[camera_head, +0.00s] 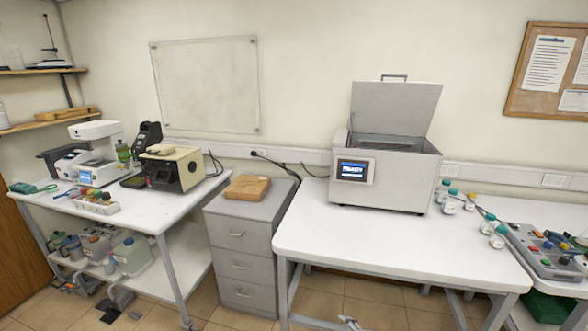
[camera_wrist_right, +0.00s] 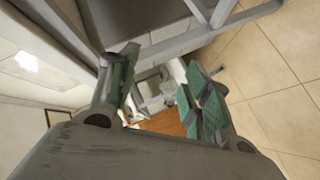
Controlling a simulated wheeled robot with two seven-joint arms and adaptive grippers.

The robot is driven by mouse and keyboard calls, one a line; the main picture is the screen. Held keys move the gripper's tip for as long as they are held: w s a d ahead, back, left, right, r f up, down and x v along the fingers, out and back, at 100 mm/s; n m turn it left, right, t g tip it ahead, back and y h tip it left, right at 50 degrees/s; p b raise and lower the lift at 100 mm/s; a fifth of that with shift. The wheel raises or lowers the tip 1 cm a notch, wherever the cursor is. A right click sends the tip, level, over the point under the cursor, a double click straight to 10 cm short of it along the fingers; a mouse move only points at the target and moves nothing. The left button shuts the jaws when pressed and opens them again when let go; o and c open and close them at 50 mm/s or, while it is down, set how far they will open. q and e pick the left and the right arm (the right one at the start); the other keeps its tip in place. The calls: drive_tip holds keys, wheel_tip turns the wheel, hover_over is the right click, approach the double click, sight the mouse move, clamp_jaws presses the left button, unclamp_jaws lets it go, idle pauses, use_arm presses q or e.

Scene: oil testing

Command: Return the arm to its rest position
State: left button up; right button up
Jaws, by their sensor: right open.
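My right gripper (camera_wrist_right: 166,88) is open and empty in the right wrist view, its two green-padded fingers apart. In the head view only a small grey tip of it (camera_head: 350,323) shows at the bottom edge, low in front of the right white table (camera_head: 390,262). Most of both arms is out of view.
A grey box-shaped instrument (camera_head: 388,175) with its lid raised stands on the right table, beside several small bottles (camera_head: 449,206). A drawer cabinet (camera_head: 238,262) holding a wooden block (camera_head: 247,188) stands between the tables. The left table (camera_head: 150,210) carries several instruments. The right table's front is clear.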

drive_tip(key=s+d+f+m+g+h, duration=0.2)
drive_tip(key=s+d+f+m+h, duration=0.15)
drive_tip(key=s+f, duration=0.8)
drive_tip(key=s+d+f+m+g+h, duration=0.25)
drive_tip(key=s+f+m, duration=0.25)
drive_tip(key=s+f, duration=0.7)
drive_tip(key=s+f+m+g, duration=0.2)
drive_tip(key=s+f, duration=0.1)
drive_tip(key=s, duration=0.8)
drive_tip(key=s+d+f+m+g, duration=0.1)
drive_tip(key=s+f+m+g, duration=0.1)
drive_tip(key=s, duration=1)
drive_tip(key=s+f+m+g+h, duration=0.1)
drive_tip(key=s+f+m+g, duration=0.1)
drive_tip(key=s, duration=0.9)
drive_tip(key=shift+s+d+f+g, duration=0.3)
drive_tip(key=shift+s+f+g, duration=0.15)
drive_tip(key=shift+f, duration=0.4)
